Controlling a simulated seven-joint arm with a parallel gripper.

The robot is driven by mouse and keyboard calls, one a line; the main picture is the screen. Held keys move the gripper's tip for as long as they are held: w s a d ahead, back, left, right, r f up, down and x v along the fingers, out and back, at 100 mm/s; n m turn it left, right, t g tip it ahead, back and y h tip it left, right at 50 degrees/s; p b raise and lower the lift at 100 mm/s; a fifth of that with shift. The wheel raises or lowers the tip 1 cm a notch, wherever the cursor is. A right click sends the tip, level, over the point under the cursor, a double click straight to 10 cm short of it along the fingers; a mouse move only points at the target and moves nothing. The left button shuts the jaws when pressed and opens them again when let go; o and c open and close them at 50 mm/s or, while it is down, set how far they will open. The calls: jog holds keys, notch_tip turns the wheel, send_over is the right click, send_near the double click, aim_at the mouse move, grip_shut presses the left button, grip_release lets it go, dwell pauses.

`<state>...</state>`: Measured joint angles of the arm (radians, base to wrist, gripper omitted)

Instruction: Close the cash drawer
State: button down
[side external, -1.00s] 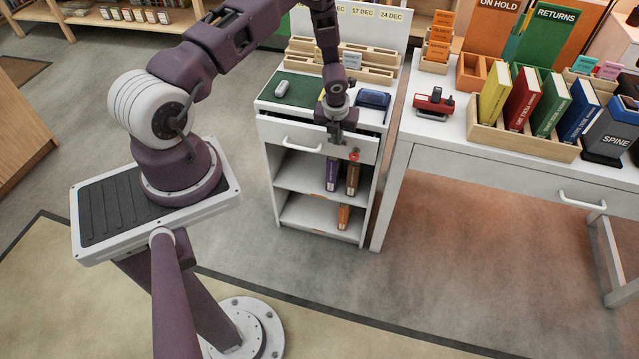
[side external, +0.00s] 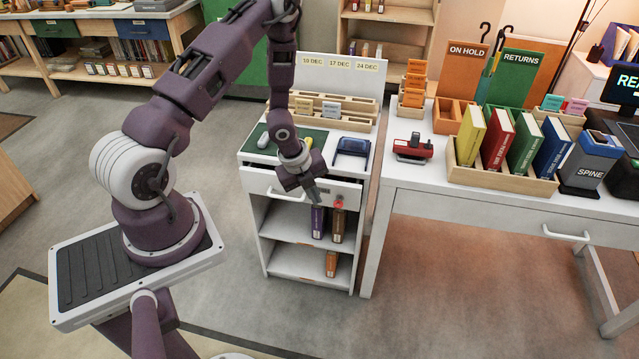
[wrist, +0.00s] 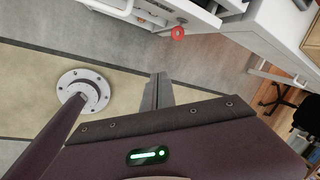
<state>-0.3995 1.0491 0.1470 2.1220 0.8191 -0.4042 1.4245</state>
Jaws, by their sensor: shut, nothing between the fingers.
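The cash drawer (side external: 268,187) is the top drawer of a small white cabinet (side external: 256,235). It stands partly open, with a dark gap behind its front. Its front has a bar handle (side external: 288,209) at left and a lock with a round red tag (side external: 339,203) at right. The red tag (wrist: 177,34) and handle (wrist: 112,9) also show at the top of the wrist view. My gripper (side external: 316,197) is shut and empty, tilted down at the drawer front between handle and tag.
A white desk (side external: 420,180) with books and a red stapler (side external: 412,149) stands close at right. The floor in front is clear.

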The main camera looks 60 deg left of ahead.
aim_at(326, 181)
jog(key=w+a+f+n+t, duration=0.1)
jog(key=w+a+f+n, duration=0.1)
jog(key=n, duration=0.2)
jog(key=w+a+f+n+t, duration=0.1)
jog(key=w+a+f+n, duration=0.1)
jog(key=f+n, duration=0.1)
jog(key=w+a+f+n+t+y, duration=0.1)
jog(key=w+a+f+n+t, duration=0.1)
jog(key=n, duration=0.3)
jog(key=shift+w+f+n, duration=0.25)
jog(key=shift+w+n, duration=0.05)
jog(key=shift+n, duration=0.1)
jog(key=shift+w+a, duration=0.25)
jog(key=w+a, duration=0.2)
jog(key=shift+w+a, duration=0.25)
jog(key=shift+w, duration=0.05)
jog(key=shift+w+a, duration=0.3)
jog(key=shift+a, duration=0.2)
